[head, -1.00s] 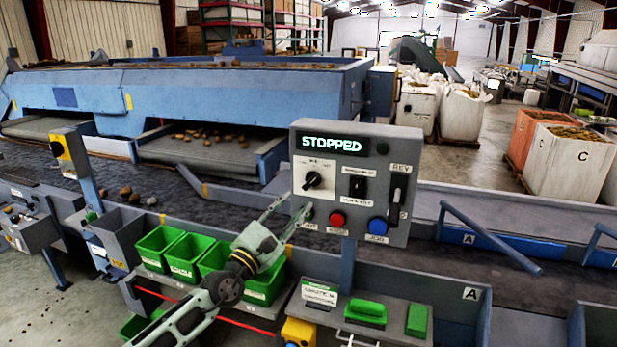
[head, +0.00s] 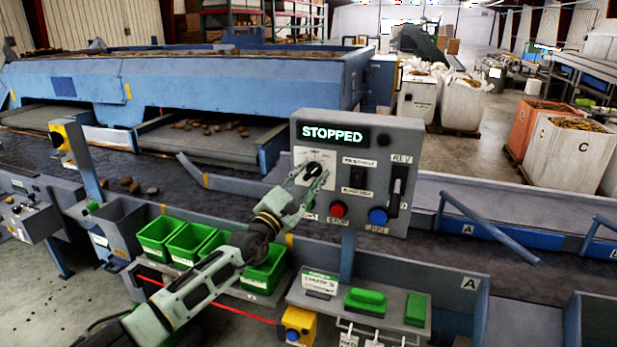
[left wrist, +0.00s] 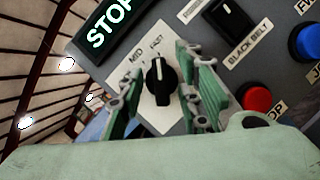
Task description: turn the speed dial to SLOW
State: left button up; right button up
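The black speed dial (head: 313,169) sits on a white plate at the upper left of the grey control panel (head: 400,140). In the left wrist view the dial (left wrist: 158,84) shows between labels reading MID and FAST, its white mark pointing up near them. The SLOW label cannot be made out. My left gripper (head: 308,177) is open at the panel, its fingers at the dial. In the left wrist view the green fingers of the left gripper (left wrist: 160,92) stand on either side of the dial with visible gaps. My right gripper is out of view.
The display (head: 333,134) reads STOPPED. A red button (head: 338,209), a blue button (head: 378,216), a black rocker switch (head: 358,177) and a black lever (head: 397,185) are close by on the panel. Green bins (head: 158,236) and a shelf (head: 345,318) lie below.

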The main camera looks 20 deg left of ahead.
pick_arm(q)
jog(key=c, duration=0.7)
jog(key=shift+s+r, duration=0.1)
grip_shut()
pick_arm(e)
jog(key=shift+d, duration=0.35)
